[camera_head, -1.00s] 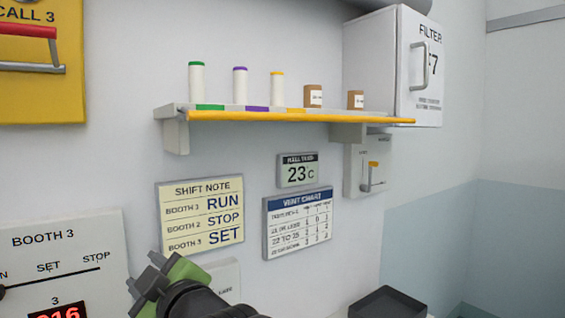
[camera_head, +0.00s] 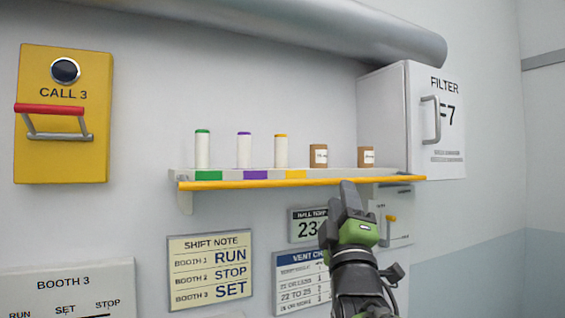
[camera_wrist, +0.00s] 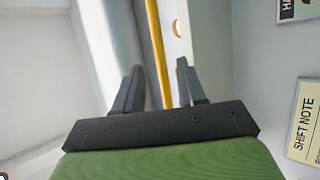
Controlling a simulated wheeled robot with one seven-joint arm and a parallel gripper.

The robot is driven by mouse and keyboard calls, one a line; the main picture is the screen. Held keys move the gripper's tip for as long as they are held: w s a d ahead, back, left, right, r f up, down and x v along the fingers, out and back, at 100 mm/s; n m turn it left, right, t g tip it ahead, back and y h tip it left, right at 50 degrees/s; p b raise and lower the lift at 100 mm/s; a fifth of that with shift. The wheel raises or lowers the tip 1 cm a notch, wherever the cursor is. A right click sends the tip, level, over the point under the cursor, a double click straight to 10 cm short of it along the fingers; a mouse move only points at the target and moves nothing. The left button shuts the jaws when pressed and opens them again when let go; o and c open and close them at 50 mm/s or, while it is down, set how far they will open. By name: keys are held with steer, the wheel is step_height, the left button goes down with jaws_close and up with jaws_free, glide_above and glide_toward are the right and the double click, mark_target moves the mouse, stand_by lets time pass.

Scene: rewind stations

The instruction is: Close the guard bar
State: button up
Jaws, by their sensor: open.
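A long yellow bar (camera_head: 300,182) runs level along the front edge of the wall shelf (camera_head: 187,203) and reaches past its right end. A red bar (camera_head: 48,109) on grey arms sticks out from the yellow CALL 3 box (camera_head: 95,140), below its dark round button (camera_head: 65,70). No label shows which is the guard bar. My gripper (camera_head: 348,186) is open and empty, pointing up at the shelf's right part. In the wrist view the yellow bar (camera_wrist: 153,40) lines up with the gap between my fingers (camera_wrist: 157,70); I cannot tell if they touch it.
Several spools and small brown boxes (camera_head: 319,156) stand on the shelf. The white FILTER box (camera_head: 384,110) is at its right end, under a thick grey pipe (camera_head: 300,25). Wall signs, including SHIFT NOTE (camera_head: 210,268), hang below. A small lever panel (camera_head: 402,225) is right of my gripper.

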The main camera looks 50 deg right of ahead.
steer(key=p+x, duration=0.2)
steer(key=x, duration=0.5)
steer(key=shift+p, duration=0.3)
steer(key=shift+w+r, duration=0.1)
steer(key=shift+w, duration=0.05)
steer(key=shift+c, duration=0.3)
jaws_close()
